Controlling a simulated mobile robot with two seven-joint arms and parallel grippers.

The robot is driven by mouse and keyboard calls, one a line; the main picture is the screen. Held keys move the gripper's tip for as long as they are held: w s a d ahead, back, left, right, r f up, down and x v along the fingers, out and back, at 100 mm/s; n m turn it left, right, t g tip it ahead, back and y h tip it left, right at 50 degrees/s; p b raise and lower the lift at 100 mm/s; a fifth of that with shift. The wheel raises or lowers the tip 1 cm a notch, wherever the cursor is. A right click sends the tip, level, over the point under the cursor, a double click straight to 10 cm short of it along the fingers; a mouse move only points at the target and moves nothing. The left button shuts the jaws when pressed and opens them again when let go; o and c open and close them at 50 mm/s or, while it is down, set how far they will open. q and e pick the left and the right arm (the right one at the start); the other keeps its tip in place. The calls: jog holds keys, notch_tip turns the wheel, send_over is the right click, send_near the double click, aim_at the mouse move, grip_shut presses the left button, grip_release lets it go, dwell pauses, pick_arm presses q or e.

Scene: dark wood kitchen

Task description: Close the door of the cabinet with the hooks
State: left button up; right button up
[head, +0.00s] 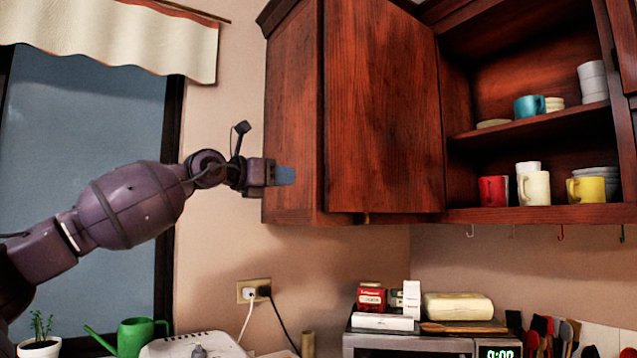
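The wall cabinet with hooks (540,214) is at the right, with its shelf front open to view. Small hooks hang under its bottom edge. A wide reddish wood door panel (385,110) stands to the left of the open shelves. Another wood panel (627,45) shows at the right picture edge, cut off. My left gripper (284,175) points right, in front of the cabinet's left side panel and left of the wide door. I see it side-on, so its finger gap is hidden; touching cannot be told. My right gripper is out of view.
Mugs, including a red mug (493,191) and a yellow mug (586,189), stand on the shelves with bowls. Below is a microwave (410,345) with boxes on top. A green watering can (135,335) stands lower left. The wall below the cabinet is mostly free.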

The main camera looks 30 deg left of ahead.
pick_arm(q)
jog(key=p+x, duration=0.3)
jog(key=x, duration=0.8)
jog(key=shift+f, duration=0.15)
jog(key=c, duration=0.4)
grip_shut()
